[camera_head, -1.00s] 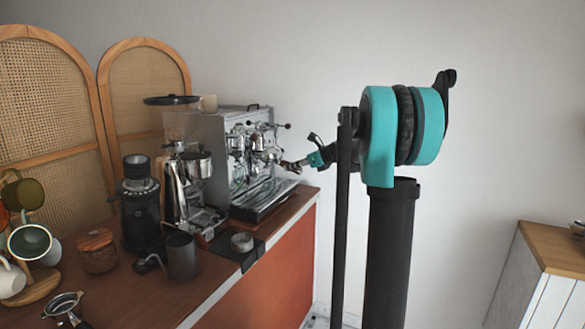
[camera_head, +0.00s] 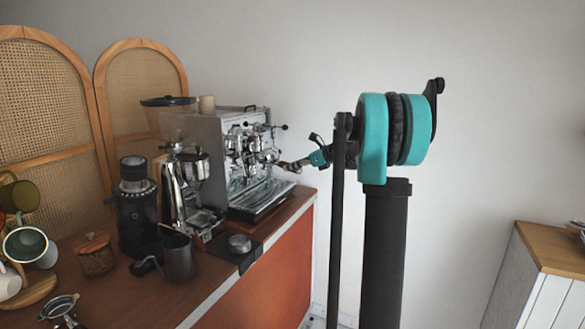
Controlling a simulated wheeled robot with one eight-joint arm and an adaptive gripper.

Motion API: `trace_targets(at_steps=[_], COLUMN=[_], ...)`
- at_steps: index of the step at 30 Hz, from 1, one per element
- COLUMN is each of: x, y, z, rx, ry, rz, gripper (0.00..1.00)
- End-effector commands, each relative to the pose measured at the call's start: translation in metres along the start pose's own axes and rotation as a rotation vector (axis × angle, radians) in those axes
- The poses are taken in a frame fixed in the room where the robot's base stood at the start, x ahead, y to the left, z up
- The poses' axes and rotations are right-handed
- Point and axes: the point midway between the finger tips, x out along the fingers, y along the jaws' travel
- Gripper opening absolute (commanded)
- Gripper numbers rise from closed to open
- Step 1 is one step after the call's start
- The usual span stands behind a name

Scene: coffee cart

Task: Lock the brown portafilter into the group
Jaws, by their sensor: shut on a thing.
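The espresso machine (camera_head: 190,140) stands at the back right of the counter, with its chrome group (camera_head: 266,155) on the front facing right. My gripper (camera_head: 292,165) is at the front of the machine, small and partly hidden by its own links. It is shut on the brown portafilter (camera_head: 283,165), whose handle points out from the machine to the right. The portafilter's head is at or just under the group. I cannot tell from here whether it is seated or how far it is turned.
A black grinder (camera_head: 135,205), a steel pitcher (camera_head: 180,258) and a tamper (camera_head: 239,243) on a dark mat (camera_head: 252,258) stand left of and before the machine. Another portafilter (camera_head: 60,306) lies at the front left. A wooden-topped cabinet (camera_head: 555,250) is at the right.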

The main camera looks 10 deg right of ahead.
Motion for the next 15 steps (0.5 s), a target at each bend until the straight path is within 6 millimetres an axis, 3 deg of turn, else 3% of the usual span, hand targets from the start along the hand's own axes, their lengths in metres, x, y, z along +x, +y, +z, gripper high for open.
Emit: trace_targets(at_steps=[15], x=[0.000], y=[-0.014], z=[0.001], rx=[-0.044], ry=[-0.003], rz=[0.097], gripper=[0.00])
